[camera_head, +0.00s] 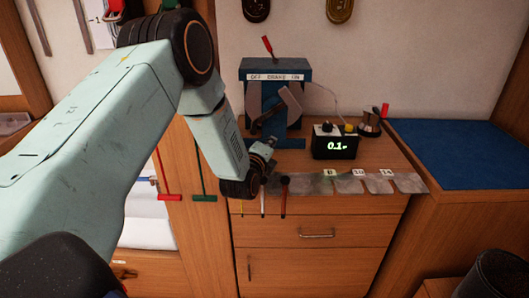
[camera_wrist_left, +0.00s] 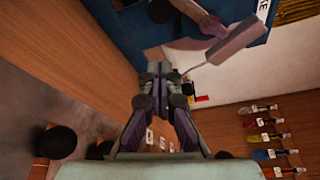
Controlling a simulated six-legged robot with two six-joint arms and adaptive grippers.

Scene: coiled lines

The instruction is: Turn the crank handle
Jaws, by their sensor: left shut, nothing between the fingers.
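A blue machine (camera_head: 275,72) with a white label reading "OFF BRAKE ON" stands on the wooden cabinet top against the wall. Grey curved parts (camera_head: 290,100) and a dark bar show on its front; I cannot tell for sure which is the crank handle. In the left wrist view a grey bar-like part (camera_wrist_left: 235,40) stands out near the blue machine (camera_wrist_left: 150,30). My left gripper (camera_head: 268,146) is just in front of and below the machine. In the left wrist view its fingers (camera_wrist_left: 157,72) are together and empty, apart from the grey part. My right gripper is not in view.
A black box (camera_head: 334,142) with a green display and a metal pot (camera_head: 369,124) stand right of the machine. Grey labelled flaps and several hanging tools line the cabinet's front edge. A blue mat (camera_head: 455,155) lies clear at the right. A red lever (camera_head: 267,45) tops the machine.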

